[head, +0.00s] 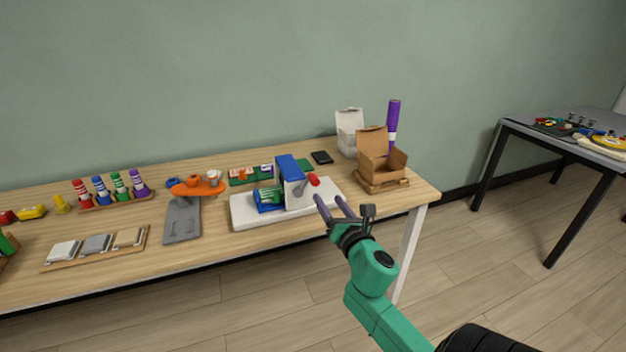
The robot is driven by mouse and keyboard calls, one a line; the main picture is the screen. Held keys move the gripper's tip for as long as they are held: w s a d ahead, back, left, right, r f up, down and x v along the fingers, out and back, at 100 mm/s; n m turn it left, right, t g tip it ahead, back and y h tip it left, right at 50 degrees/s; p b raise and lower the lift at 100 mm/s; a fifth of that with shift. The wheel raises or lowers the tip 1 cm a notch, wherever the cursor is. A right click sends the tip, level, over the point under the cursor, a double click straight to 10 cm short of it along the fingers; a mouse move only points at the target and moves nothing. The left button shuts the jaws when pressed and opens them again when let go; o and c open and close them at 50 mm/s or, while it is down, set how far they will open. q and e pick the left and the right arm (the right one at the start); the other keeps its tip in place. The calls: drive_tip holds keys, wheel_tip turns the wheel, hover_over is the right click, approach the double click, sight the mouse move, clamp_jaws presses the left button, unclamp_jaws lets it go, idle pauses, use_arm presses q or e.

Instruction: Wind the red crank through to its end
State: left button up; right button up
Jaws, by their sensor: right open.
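The red crank (313,179) is a small red knob on the right side of a blue and grey upright block (289,180). The block stands on a white base plate (245,213) on the wooden table, with a blue and green part (268,198) at its left. My right gripper (330,201) is open and empty, its two dark fingers pointing up at the crank from just below and to the right. It looks close to the knob, but I cannot tell whether a finger touches it. My left gripper is out of view.
An open cardboard box (381,163) and a purple marker-like tube (393,125) stand right of the base plate, with a white box (349,130) behind. A grey stand with an orange top (198,188) is at the left. The table's front edge lies under my right arm.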

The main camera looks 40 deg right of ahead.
sight(316, 184)
drive_tip(key=x, duration=1.1)
drive_tip(key=shift+a+f, duration=0.15)
drive_tip(key=shift+f, duration=0.05)
clamp_jaws()
idle(0.7)
